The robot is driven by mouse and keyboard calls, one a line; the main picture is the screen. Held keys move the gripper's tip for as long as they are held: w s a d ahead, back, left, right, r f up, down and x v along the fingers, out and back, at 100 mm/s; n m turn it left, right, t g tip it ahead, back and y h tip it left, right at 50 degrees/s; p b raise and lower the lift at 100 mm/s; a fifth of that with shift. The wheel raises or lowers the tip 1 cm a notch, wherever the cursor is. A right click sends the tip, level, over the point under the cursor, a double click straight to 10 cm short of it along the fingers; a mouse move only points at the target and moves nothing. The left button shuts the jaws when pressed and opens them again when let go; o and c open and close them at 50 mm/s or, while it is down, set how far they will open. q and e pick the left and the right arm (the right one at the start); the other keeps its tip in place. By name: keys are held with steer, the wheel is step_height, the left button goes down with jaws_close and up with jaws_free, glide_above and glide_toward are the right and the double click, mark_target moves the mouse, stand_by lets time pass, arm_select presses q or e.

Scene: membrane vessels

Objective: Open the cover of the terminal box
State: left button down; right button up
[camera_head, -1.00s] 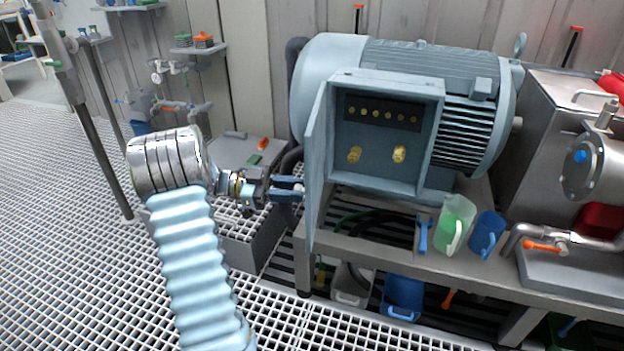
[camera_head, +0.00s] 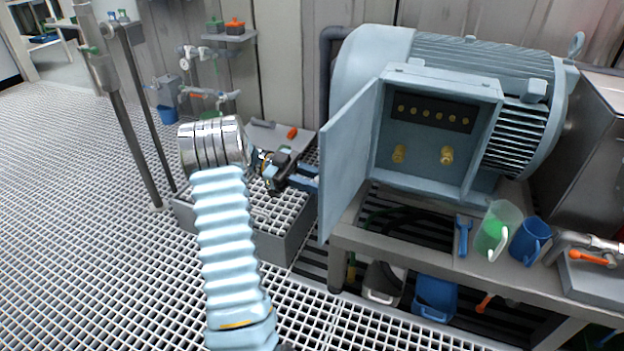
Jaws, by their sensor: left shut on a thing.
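The terminal box (camera_head: 425,140) is a grey-blue box on the front of a big motor. Its cover (camera_head: 350,158) stands wide open, swung out to the left on the box's left side. Inside show a dark strip (camera_head: 432,113) with a row of brass studs and two larger brass fittings (camera_head: 447,155). My left gripper (camera_head: 308,180) reaches in from the left and is shut on the cover at its free left edge. The fingertips are partly hidden behind the cover. My right gripper is not in view.
The motor (camera_head: 470,60) stands on a metal bench (camera_head: 420,248). A blue tool (camera_head: 463,235), a clear jug with green contents (camera_head: 497,230) and a blue jug (camera_head: 530,240) stand on it, right of the cover. A low grated platform (camera_head: 270,225) lies beneath my left gripper.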

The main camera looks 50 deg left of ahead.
arm_select(q)
steer(key=c, duration=0.8)
jaws_free()
steer(key=shift+c, duration=0.2)
steer(key=shift+a, duration=0.1)
steer(key=p+v, duration=0.3)
steer(key=v, duration=1)
steer(key=shift+a+p, duration=0.3)
steer(key=shift+p, duration=0.05)
steer(key=shift+s, duration=0.1)
